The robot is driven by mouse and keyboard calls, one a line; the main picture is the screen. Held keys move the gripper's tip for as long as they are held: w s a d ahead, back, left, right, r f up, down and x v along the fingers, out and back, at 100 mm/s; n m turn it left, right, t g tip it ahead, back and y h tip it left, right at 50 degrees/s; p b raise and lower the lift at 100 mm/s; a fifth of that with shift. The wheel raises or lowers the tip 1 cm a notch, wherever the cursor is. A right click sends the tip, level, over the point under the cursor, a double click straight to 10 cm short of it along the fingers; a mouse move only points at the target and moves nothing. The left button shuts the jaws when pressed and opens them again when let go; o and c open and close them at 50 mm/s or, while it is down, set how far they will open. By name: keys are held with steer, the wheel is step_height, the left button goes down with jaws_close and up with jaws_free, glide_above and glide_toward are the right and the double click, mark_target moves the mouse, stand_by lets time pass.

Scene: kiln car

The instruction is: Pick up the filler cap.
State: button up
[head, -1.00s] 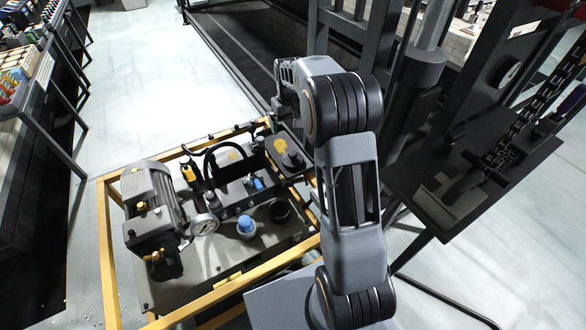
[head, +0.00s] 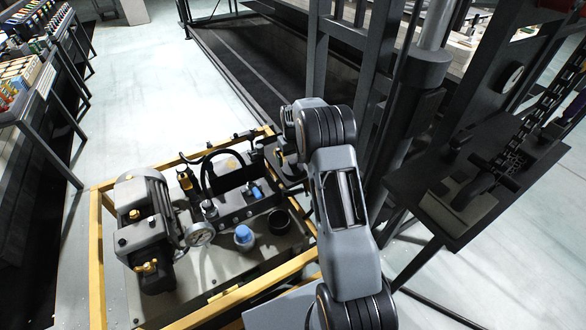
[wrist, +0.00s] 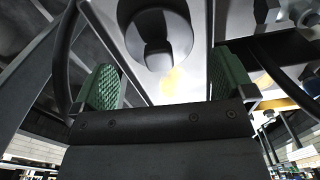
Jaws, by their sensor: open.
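A blue cap on a pale neck, which looks like the filler cap (head: 244,236), stands upright on the dark tank top of the hydraulic unit in the head view. My gripper (wrist: 167,72) is open in the wrist view, its two green ribbed pads apart with nothing gripped. A round grey form with a dark centre (wrist: 157,38) shows beyond the pads; I cannot tell which part it is. In the head view, my wrist is above and right of the blue cap, over the unit's back right corner, and the fingers are not clear there.
A dark round cup or opening (head: 278,220) is right of the blue cap. A pressure gauge (head: 199,234) and motor (head: 148,216) stand to the left. Hoses and a valve block are behind. A yellow frame (head: 96,262) surrounds the unit.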

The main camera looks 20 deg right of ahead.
mark_target(293, 162)
steer(key=shift+w+d+f+b, duration=0.1)
steer(key=shift+f+b, duration=0.4)
steer(key=shift+f, duration=2.1)
steer(key=shift+c, duration=0.4)
steer(key=c, duration=0.5)
steer(key=shift+r, duration=0.15)
